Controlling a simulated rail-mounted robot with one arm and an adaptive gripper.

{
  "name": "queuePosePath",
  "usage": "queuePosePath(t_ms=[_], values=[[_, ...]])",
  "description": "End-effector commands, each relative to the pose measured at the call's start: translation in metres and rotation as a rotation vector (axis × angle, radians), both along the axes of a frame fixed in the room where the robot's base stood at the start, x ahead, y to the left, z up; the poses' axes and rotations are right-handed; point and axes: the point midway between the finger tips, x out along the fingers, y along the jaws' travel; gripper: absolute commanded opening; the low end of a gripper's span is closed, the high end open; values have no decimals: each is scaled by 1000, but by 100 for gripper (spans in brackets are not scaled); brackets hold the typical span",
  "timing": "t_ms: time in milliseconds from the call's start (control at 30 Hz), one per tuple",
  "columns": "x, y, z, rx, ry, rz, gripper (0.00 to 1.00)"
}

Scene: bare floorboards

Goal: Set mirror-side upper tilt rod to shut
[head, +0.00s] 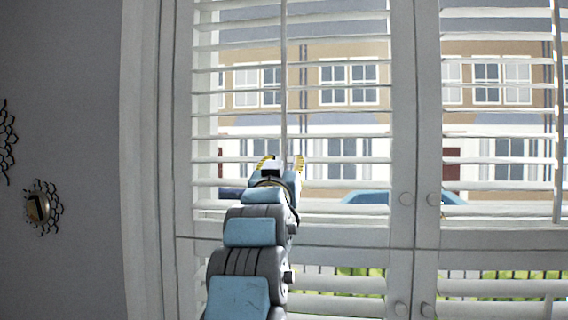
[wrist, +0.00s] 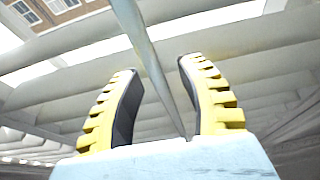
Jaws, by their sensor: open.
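The mirror-side upper tilt rod (head: 284,75) is a thin upright bar in front of the left upper shutter panel's white slats (head: 340,118). Those slats stand open, with the street showing through the gaps. My gripper (head: 282,162) is open at the lower part of this rod, and its body hides the rod's lower end in the head view. In the wrist view, the rod (wrist: 146,48) runs slantwise between the open yellow-edged fingers of my gripper (wrist: 158,68). Gaps show between the rod and both fingers; I cannot tell the exact depth.
A small round mirror (head: 38,208) in a dark scalloped frame hangs on the grey left wall. The right upper panel has its own tilt rod (head: 557,110). Round knobs (head: 407,199) sit on the middle stiles. Lower shutter panels (head: 340,284) are below the cross rail.

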Motion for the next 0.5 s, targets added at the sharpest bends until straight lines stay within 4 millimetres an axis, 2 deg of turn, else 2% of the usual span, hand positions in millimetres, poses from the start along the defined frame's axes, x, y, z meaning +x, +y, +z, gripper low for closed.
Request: queuePosePath(t_ms=[300, 333, 433, 467, 500], values=[[1, 0, 0, 0, 0, 0, 39], [1, 0, 0, 0, 0, 0, 34], [1, 0, 1, 0, 0, 0, 5], [1, 0, 1, 0, 0, 0, 0], [1, 0, 1, 0, 0, 0, 0]])
